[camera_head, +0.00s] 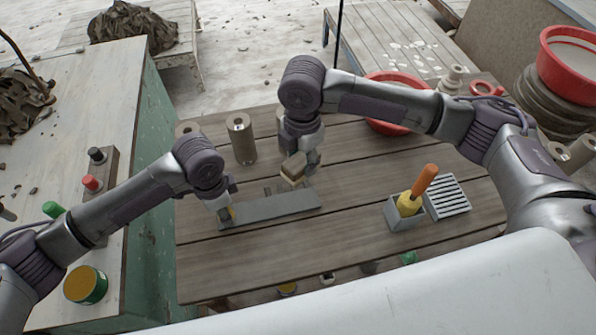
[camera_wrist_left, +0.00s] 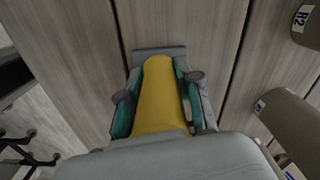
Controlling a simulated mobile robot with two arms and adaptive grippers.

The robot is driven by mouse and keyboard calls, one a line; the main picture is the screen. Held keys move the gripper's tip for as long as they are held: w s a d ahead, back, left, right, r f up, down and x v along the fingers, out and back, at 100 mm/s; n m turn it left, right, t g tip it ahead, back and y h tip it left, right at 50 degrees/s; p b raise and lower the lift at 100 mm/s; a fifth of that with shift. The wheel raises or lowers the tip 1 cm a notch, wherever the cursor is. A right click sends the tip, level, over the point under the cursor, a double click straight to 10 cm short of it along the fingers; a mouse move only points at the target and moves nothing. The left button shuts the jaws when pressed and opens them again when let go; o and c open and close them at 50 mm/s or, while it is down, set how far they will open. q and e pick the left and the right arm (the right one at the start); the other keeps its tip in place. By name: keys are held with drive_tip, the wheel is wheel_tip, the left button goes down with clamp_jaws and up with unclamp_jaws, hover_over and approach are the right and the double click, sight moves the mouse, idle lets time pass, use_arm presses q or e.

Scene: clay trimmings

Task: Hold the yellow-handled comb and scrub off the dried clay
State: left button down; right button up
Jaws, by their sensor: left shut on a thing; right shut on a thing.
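My left gripper (camera_head: 226,211) is shut on the yellow handle (camera_wrist_left: 160,100) of the comb, low over the wooden table. In the left wrist view the handle lies between both fingers, with a grey piece beyond its far end. In the head view a long flat grey strip (camera_head: 272,208) lies beside this gripper; I cannot tell whether it is part of the comb or a separate tray. My right gripper (camera_head: 303,165) is shut on a small brown and pale block, likely a brush (camera_head: 292,169), held just behind the strip. Dried clay is too small to make out.
A grey cylinder (camera_head: 241,140) stands behind the strip. At right are a grey box (camera_head: 404,221) with an orange-handled yellow tool and a slatted grey rack (camera_head: 447,197). A red basin (camera_head: 388,126) is at the back. The table's front middle is clear.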

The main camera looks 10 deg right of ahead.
use_arm(q)
drive_tip(key=c, duration=0.7)
unclamp_jaws()
wheel_tip(320, 180, up, 11)
drive_tip(key=shift+f, duration=0.15)
drive_tip(key=shift+r, duration=0.65)
